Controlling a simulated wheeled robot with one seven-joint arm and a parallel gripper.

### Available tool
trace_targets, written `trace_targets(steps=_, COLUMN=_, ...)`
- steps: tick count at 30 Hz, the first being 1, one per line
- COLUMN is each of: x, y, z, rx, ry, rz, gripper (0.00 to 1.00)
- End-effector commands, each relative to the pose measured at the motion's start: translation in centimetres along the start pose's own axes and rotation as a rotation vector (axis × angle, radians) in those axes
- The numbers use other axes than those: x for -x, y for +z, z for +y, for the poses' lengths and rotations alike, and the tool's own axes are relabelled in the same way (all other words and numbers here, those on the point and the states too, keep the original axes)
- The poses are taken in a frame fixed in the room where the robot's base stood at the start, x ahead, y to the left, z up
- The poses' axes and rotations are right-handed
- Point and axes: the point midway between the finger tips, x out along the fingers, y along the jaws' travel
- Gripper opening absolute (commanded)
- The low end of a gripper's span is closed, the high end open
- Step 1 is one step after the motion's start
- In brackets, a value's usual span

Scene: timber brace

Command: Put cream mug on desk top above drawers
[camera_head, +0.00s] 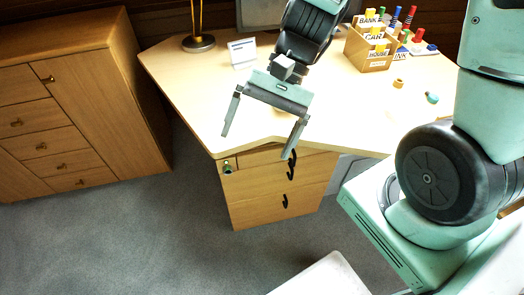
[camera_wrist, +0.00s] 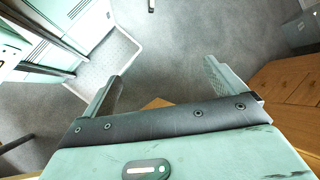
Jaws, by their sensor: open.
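No cream mug can be made out in either view; part of the desk is hidden behind my arm and gripper. The desk top (camera_head: 190,85) is pale wood, and its front part lies above a wooden drawer unit (camera_head: 270,195) with dark handles. My gripper (camera_head: 256,146) is open, with nothing visible between its fingers. In the head view it overlaps the desk's front edge above the drawers. In the wrist view, the open fingers (camera_wrist: 163,72) frame grey floor.
A wooden cabinet (camera_head: 85,95) with drawers stands at left. The desk carries a lamp base (camera_head: 198,43), a white card (camera_head: 242,53), a wooden organizer (camera_head: 370,50), a tape roll (camera_head: 398,83) and a small teal object (camera_head: 432,97). Grey carpet (camera_head: 120,235) is clear at front left.

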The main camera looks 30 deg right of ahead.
Motion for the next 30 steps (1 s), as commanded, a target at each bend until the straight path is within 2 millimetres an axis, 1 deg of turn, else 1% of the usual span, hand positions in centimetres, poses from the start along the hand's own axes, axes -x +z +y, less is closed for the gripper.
trace_targets(steps=1, x=-0.7, y=1.9, z=0.1, rx=0.156, ry=0.1, rz=0.024, gripper=0.95)
trace_targets(steps=4, x=-1.4, y=4.5, z=0.7, rx=0.458, ry=0.283, rz=0.079, gripper=0.95)
trace_targets(steps=6, x=-1.5, y=5.9, z=0.9, rx=0.658, ry=0.39, rz=0.12, gripper=0.95)
trace_targets(steps=9, x=-1.5, y=7.3, z=0.8, rx=0.904, ry=0.504, rz=0.175, gripper=0.95)
trace_targets(steps=12, x=-1.4, y=8.3, z=0.5, rx=1.08, ry=0.577, rz=0.218, gripper=0.95)
trace_targets(steps=15, x=-1.2, y=8.9, z=0.3, rx=1.179, ry=0.615, rz=0.244, gripper=0.95)
trace_targets(steps=18, x=-1.2, y=9.0, z=0.2, rx=1.215, ry=0.628, rz=0.254, gripper=0.95)
trace_targets(steps=26, x=-1.2, y=9.0, z=0.2, rx=1.213, ry=0.628, rz=0.253, gripper=0.95)
trace_targets(steps=30, x=0.1, y=9.8, z=-0.4, rx=1.213, ry=0.628, rz=0.253, gripper=0.95)
